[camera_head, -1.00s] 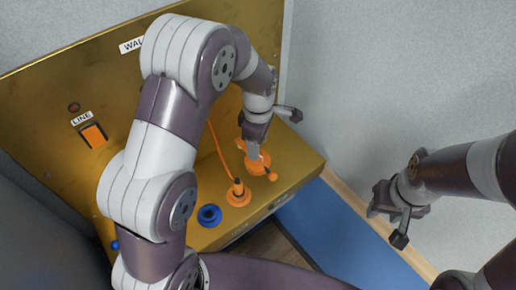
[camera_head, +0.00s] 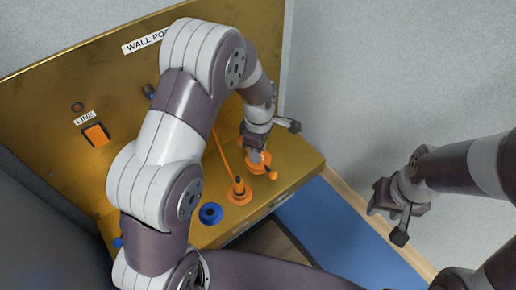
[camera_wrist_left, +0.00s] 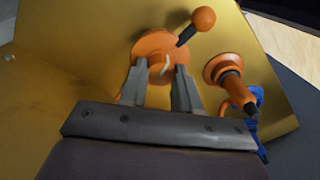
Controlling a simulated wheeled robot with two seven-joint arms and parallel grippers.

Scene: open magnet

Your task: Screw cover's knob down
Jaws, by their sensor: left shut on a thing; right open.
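The round orange cover (camera_head: 263,168) sits at the right end of the gold box's top, partly hidden by my left gripper (camera_head: 255,152). In the left wrist view the cover (camera_wrist_left: 149,43) lies just beyond the fingertips, and a black lever with an orange ball (camera_wrist_left: 203,18) sticks out from it. My left gripper (camera_wrist_left: 160,68) is shut on the cover's knob, one finger on each side; the knob itself is mostly hidden. My right gripper (camera_head: 388,222) is open and empty, off to the right, away from the box.
An orange socket with a black plug (camera_head: 239,192) and orange cable stands left of the cover, with a blue ring (camera_head: 210,213) beyond it. An orange switch (camera_head: 96,134) is on the back panel (camera_head: 60,110). The floor at right is blue (camera_head: 335,215).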

